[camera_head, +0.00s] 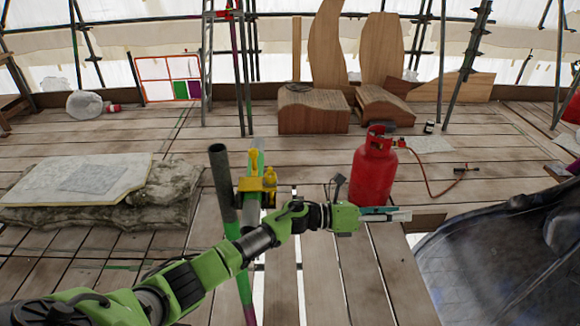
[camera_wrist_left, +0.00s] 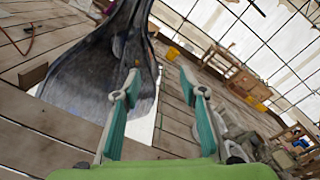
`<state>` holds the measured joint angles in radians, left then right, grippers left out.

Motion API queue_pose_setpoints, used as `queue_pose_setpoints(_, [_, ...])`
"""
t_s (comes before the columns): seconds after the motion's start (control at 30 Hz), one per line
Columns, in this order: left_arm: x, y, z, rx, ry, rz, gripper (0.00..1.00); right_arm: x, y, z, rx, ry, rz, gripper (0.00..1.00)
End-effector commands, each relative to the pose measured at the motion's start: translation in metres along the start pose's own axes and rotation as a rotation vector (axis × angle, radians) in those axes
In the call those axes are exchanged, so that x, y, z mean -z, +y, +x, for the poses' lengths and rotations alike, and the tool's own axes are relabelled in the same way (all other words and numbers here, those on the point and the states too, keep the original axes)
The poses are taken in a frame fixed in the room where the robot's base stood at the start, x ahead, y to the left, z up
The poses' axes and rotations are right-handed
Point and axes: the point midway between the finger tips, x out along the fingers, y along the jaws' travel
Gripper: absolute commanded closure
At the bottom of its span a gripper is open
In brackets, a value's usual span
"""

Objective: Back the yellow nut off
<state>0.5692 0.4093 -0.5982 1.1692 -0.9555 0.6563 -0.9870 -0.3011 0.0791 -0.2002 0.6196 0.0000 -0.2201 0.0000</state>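A yellow coupler (camera_head: 254,183) sits on the upright scaffold pole (camera_head: 220,175) and a green-marked tube in the middle of the head view. A small yellow nut (camera_head: 269,178) shows at its right side, partly against other yellow parts. My left gripper (camera_head: 402,214) is to the right of the coupler, well apart from it, with its fingers pointing right, away from the nut. The left wrist view shows its two teal-padded fingers (camera_wrist_left: 160,84) spread with nothing between them. The nut cannot be made out in that view. My right gripper is not in view.
A red gas cylinder (camera_head: 373,170) stands close behind my left gripper, its hose running right. A dark curved metal form (camera_head: 510,265) lies at the right; it fills the wrist view's centre left. A stone slab with a sheet (camera_head: 80,185) lies left. Planks between are mostly clear.

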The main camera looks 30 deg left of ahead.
Motion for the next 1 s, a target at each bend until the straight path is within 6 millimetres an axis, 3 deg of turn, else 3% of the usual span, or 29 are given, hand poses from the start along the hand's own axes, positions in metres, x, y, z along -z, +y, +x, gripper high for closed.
queue_pose_setpoints(0.23, [-0.027, -0.032, -0.006, 0.135, 0.241, 0.472, 0.62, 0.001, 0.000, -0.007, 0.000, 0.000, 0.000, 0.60])
queue_pose_setpoints(0.37, [-0.042, -0.034, -0.031, 0.218, 0.451, 0.793, 0.62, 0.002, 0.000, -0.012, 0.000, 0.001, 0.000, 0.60])
queue_pose_setpoints(0.47, [-0.064, -0.024, -0.072, 0.290, 0.685, 1.067, 0.62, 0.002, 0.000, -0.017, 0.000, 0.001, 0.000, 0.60])
queue_pose_setpoints(0.6, [-0.117, -0.001, -0.162, 0.381, 1.076, 1.354, 0.62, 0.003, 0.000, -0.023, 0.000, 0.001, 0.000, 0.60])
queue_pose_setpoints(0.7, [-0.159, 0.006, -0.228, 0.429, 1.321, 1.437, 0.62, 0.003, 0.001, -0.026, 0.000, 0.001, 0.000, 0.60])
queue_pose_setpoints(0.8, [-0.191, 0.003, -0.280, 0.465, 1.495, 1.451, 0.62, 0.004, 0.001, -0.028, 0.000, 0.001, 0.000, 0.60])
queue_pose_setpoints(0.9, [-0.210, -0.003, -0.311, 0.488, 1.593, 1.441, 0.62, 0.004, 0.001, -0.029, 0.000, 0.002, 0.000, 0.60])
queue_pose_setpoints(1.0, [-0.214, -0.004, -0.324, 0.499, 1.632, 1.430, 0.62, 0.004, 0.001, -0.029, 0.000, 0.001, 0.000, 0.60])
